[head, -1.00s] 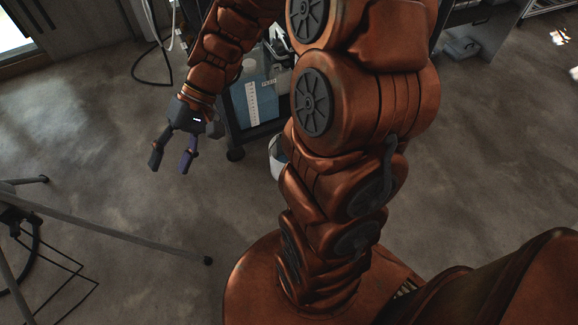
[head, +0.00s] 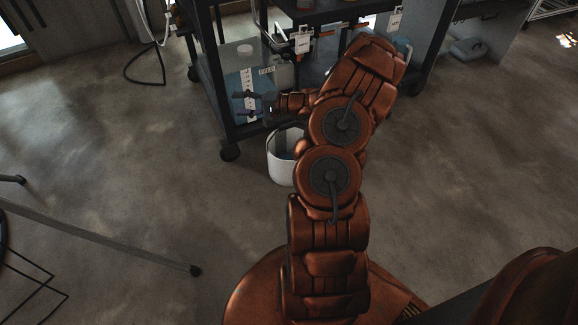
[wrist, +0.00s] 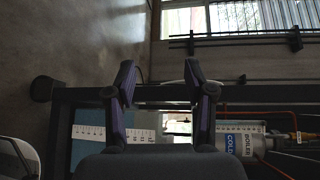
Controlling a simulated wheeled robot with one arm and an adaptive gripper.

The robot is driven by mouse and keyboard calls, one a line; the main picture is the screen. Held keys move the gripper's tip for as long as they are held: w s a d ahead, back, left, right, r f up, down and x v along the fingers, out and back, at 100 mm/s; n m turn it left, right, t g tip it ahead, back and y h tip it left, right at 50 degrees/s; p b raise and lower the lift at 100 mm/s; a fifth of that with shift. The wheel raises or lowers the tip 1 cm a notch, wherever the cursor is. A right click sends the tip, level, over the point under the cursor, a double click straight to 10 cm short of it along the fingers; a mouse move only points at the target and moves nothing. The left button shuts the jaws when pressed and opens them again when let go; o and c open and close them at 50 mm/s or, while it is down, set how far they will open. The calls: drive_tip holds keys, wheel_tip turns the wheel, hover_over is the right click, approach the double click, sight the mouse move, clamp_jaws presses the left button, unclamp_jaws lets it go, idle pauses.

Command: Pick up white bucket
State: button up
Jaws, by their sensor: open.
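The white bucket (head: 281,168) stands upright on the floor beside the dark cart, partly hidden behind my arm in the head view. Something blue shows inside it. A curved white rim, likely the same bucket (wrist: 12,165), shows at the lower left edge of the wrist view. My gripper (head: 240,105) is open and empty, above and a little left of the bucket, in front of the cart's blue container. In the wrist view my gripper (wrist: 160,72) has its two fingers spread, with nothing between them.
The dark shelved cart (head: 213,82) stands behind the bucket, its caster by the bucket's left side. The cart holds a blue container (head: 262,82) with a white scale. A tripod leg (head: 110,241) crosses the floor at left. Floor between them is clear.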

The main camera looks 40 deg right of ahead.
drive_tip(key=s+d+f+m+t+h+b, duration=0.2)
drive_tip(key=d+f+m+h+b, duration=0.1)
drive_tip(key=d+f, duration=0.65)
drive_tip(key=m+h+b, duration=0.3)
drive_tip(key=h, duration=0.2)
approach(290, 126)
drive_tip(key=x, duration=0.4)
drive_tip(key=shift+w+f, duration=0.1)
drive_tip(key=shift+f, duration=0.25)
drive_tip(key=shift+b+x, duration=0.45)
drive_tip(key=shift+x, duration=0.6)
drive_tip(key=shift+b+x, duration=1.2)
drive_tip(key=shift+x, duration=0.75)
drive_tip(key=shift+w+a, duration=0.1)
drive_tip(key=shift+w, duration=0.45)
clamp_jaws()
